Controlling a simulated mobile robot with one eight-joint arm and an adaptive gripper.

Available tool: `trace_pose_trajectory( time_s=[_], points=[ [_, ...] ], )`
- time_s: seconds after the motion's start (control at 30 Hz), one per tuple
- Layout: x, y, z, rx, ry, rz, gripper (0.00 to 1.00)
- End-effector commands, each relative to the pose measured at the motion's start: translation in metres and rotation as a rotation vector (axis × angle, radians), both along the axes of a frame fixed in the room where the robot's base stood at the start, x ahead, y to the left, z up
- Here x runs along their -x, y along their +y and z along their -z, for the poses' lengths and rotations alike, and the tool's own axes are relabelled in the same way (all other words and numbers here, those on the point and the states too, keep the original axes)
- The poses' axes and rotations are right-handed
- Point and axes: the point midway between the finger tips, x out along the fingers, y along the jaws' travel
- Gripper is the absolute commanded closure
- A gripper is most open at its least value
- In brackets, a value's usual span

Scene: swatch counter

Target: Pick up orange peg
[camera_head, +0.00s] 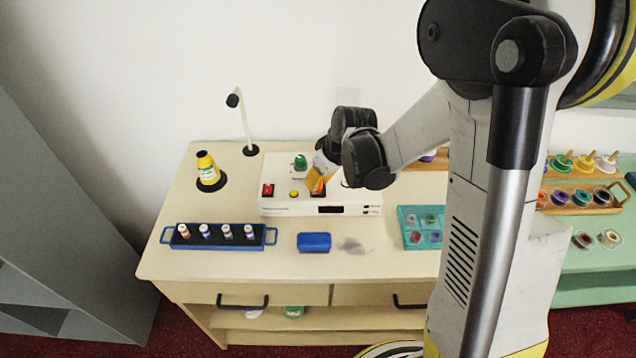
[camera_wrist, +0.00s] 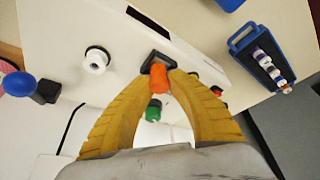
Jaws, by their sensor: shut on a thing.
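The orange peg (camera_wrist: 158,80) is between the two yellow fingers of my gripper (camera_wrist: 160,78) in the wrist view, with the fingertips shut on its sides. One end of the peg is close to a dark square socket (camera_wrist: 150,60) on the white box; I cannot tell whether it is seated there or lifted clear. In the head view my gripper (camera_head: 318,182) is over the middle of the white box (camera_head: 290,207), with a bit of the orange peg (camera_head: 314,184) showing. The fingers partly hide the peg.
A green knob (camera_head: 300,161), a red switch (camera_head: 267,190) and a yellow button (camera_head: 293,194) are on the box around my gripper. A blue tray of vials (camera_head: 270,236), a blue block (camera_head: 314,242) and a teal tray (camera_head: 405,228) stand in front. A lamp (camera_head: 246,125) rises behind left.

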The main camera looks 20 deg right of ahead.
Motion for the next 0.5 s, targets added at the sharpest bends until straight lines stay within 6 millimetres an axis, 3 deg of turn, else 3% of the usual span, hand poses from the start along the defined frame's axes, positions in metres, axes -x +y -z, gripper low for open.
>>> trace_pose_trajectory(
  time_s=[0.17,0.5],
  points=[
    [0.0,0.0,-0.033,0.0,0.0,0.0,0.96],
    [0.046,-0.06,-0.079,-0.002,0.0,0.006,0.96]
  ],
)
